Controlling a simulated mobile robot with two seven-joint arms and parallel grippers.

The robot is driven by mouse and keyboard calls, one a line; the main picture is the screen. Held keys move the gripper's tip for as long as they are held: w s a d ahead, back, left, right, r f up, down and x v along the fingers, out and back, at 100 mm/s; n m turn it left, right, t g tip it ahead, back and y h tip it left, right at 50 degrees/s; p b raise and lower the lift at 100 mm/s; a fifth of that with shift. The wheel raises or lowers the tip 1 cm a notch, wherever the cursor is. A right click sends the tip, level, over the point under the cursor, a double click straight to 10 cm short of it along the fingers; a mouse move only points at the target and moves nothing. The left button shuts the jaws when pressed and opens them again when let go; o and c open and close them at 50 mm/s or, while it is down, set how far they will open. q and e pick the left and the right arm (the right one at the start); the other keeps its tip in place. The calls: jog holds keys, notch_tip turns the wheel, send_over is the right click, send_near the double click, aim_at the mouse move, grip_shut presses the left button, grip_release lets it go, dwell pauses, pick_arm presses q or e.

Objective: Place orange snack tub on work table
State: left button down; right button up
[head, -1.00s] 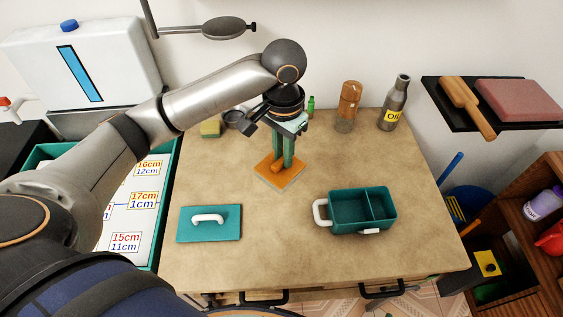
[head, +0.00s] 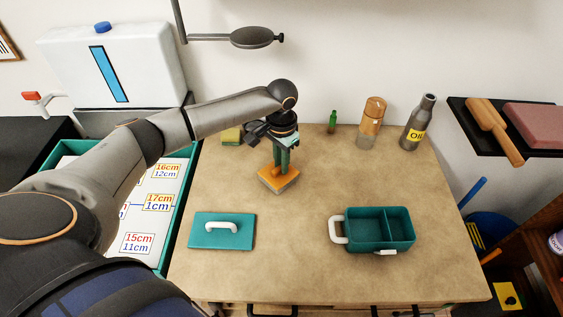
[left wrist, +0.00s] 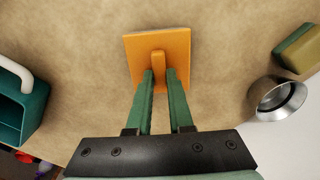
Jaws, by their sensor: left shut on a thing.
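The orange snack tub (head: 267,181) has a square orange top with a bar handle and pale grey sides. It is upright over the tan work table (head: 310,230), left of the middle. I cannot tell whether its base touches the table. My left gripper (head: 282,165) points down from above and is shut on the handle. In the left wrist view the tub's orange top (left wrist: 142,50) lies beyond the green fingers (left wrist: 161,76), which stand on both sides of the handle. My right gripper is not in view.
A teal lid with a white handle (head: 210,236) lies front left. A teal two-part box (head: 384,230) stands front right. A sponge (head: 231,135), a small green bottle (head: 333,121), a brown-topped shaker (head: 371,124) and an oil bottle (head: 417,123) line the back. The table's centre is clear.

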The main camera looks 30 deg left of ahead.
pick_arm(q)
jog(key=shift+f, duration=0.1)
jog(key=c, duration=0.8)
grip_release()
notch_tip(320, 180, up, 12)
jog(key=shift+r+p, duration=0.15)
jog(key=shift+p, duration=0.3)
